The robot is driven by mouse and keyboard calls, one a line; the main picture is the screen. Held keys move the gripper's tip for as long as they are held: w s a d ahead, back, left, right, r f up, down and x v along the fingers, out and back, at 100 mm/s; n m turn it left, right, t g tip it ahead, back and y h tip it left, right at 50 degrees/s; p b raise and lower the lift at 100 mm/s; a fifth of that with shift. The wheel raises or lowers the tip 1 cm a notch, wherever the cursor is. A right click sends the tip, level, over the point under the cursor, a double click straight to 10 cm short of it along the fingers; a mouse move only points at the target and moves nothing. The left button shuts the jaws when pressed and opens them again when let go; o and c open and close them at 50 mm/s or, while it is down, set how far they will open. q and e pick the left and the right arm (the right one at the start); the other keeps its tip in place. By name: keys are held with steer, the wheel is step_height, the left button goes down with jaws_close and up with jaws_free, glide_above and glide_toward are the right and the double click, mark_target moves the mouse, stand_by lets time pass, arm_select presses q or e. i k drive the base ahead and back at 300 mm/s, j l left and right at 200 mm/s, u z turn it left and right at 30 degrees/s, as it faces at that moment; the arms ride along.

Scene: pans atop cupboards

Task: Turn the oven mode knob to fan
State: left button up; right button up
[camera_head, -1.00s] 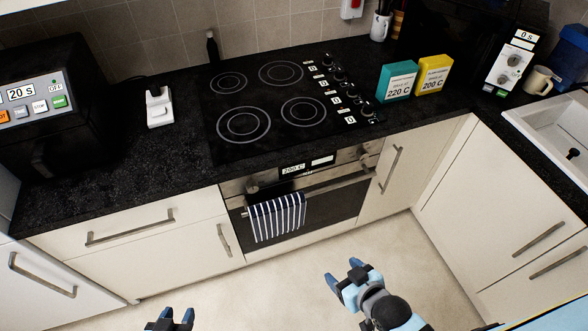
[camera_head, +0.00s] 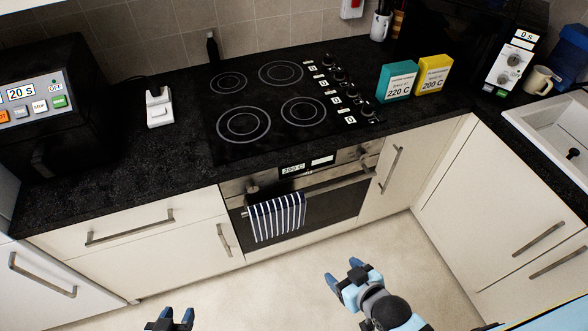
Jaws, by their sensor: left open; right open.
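The oven (camera_head: 318,209) is built in under the hob, with a steel control panel (camera_head: 336,166) along its top. A display on the panel (camera_head: 292,169) reads 200 C, and a second, white display (camera_head: 322,160) sits to its right with text too small to read. A knob (camera_head: 252,187) shows at the panel's left end and another (camera_head: 369,147) near its right end; I cannot tell from here which is the mode knob. My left gripper (camera_head: 176,315) is open and empty at the bottom edge. My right gripper (camera_head: 342,270) is open and empty over the floor, apart from the oven.
A striped towel (camera_head: 277,217) hangs on the oven door handle (camera_head: 340,184). The black hob (camera_head: 270,105) with its knobs lies above. Teal (camera_head: 398,81) and yellow (camera_head: 432,75) boxes stand on the counter. The floor (camera_head: 270,285) before the oven is clear.

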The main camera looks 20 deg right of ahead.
mark_target(252, 186)
steer(key=i+j, duration=0.1)
steer(key=j, duration=1)
steer(key=i+j, duration=0.15)
steer(key=j, duration=0.35)
